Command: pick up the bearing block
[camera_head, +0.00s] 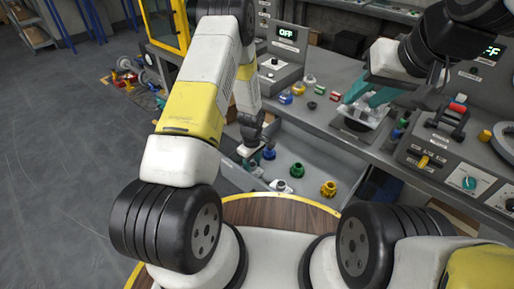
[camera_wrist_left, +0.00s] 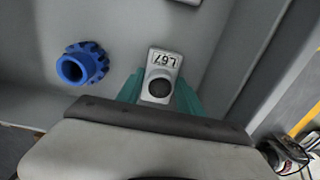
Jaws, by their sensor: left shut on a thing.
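The bearing block (camera_wrist_left: 161,77) is a small pale grey block with a round dark hole and a label reading L67. In the left wrist view it sits between the teal fingers of my left gripper (camera_wrist_left: 159,97), which is shut on it. In the head view my left gripper (camera_head: 254,156) is low in the open grey drawer (camera_head: 310,151), and the block is mostly hidden there. My right gripper (camera_head: 371,96) has teal fingers at a whitish clear fixture (camera_head: 366,112) on the bench; whether it grips anything is unclear.
A blue gear (camera_wrist_left: 82,63) also shows in the wrist view. Drawer walls are close by. Small coloured parts and control boxes (camera_head: 441,144) occupy the bench.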

